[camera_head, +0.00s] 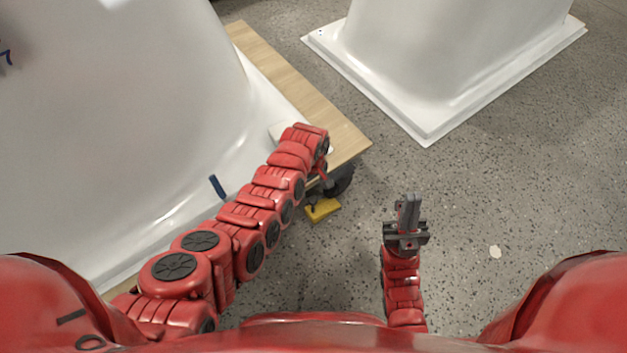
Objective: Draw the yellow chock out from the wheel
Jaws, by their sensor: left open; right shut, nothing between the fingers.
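The yellow chock (322,210) lies on the floor near the corner of a wooden board, below a dark caster wheel (342,180). The chock is beside the wheel; whether they touch is hard to tell. My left arm reaches in from the left, over the board's edge. My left gripper (317,181) is open, small and mostly hidden under its wrist, just above the chock. It does not visibly hold the chock. My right gripper (409,212) is shut and empty, over the floor to the right of the chock, its fingers together.
A large white tub shell (120,110) rests on the wooden board (290,80) at left, with a small blue piece (217,186) on it. Another white shell (450,60) stands at the upper right. Speckled floor (520,180) is clear at right.

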